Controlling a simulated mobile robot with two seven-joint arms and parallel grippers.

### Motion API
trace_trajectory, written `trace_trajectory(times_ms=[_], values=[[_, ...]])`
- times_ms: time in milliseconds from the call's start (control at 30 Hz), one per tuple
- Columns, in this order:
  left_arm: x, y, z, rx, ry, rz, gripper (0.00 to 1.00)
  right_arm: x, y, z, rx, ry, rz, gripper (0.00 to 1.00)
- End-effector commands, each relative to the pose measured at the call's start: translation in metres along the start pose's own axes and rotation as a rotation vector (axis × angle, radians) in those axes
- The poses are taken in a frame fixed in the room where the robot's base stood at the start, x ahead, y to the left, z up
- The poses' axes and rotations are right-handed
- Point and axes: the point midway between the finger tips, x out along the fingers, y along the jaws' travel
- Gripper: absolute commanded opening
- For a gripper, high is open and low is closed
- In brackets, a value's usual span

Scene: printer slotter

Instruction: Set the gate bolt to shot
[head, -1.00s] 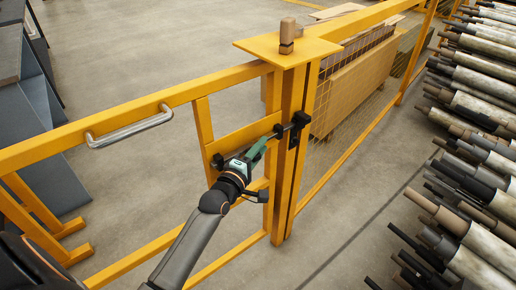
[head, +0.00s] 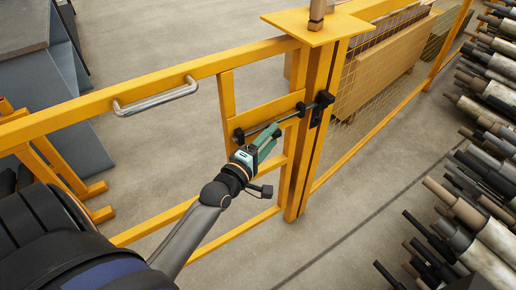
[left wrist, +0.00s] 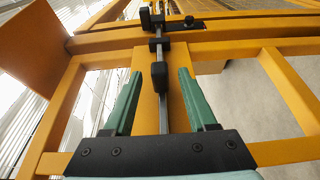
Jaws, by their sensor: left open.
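The gate bolt (head: 262,126) is a dark rod lying across the yellow gate. It runs from a black bracket at the left to black fittings (head: 318,108) at the post on the right. In the left wrist view the bolt's grey rod (left wrist: 166,60) runs up the picture to black fittings at the top. A black handle stub (left wrist: 160,76) stands on it. My left gripper (head: 274,141) is open just in front of the bolt. Its green fingers lie either side of the rod and stub in the left wrist view, apart from both. My right gripper is not seen.
A silver pull handle (head: 158,96) is on the gate's top rail. A yellow post cap (head: 304,25) and mesh fence (head: 380,75) are right of the bolt. Stacked rollers (head: 490,200) lie at far right. Floor between fence and rollers is clear.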

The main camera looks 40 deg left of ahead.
Motion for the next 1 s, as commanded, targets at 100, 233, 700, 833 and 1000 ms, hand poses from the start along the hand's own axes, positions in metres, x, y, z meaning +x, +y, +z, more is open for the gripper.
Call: trace_trajectory(times_ms=[100,233,700,833,1000], values=[[-0.023,0.0,0.0,0.002,0.0,-0.004,0.57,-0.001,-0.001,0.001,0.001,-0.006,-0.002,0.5],[-0.042,0.0,0.0,0.002,0.0,-0.003,0.57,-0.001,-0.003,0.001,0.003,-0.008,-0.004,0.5],[-0.061,0.001,0.0,0.001,0.0,0.001,0.57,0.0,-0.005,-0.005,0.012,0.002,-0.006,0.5],[-0.061,0.0,0.0,0.001,0.0,0.001,0.57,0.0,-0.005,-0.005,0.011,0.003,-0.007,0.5],[-0.061,0.0,0.0,0.001,0.0,0.001,0.57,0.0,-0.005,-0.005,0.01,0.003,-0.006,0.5]])
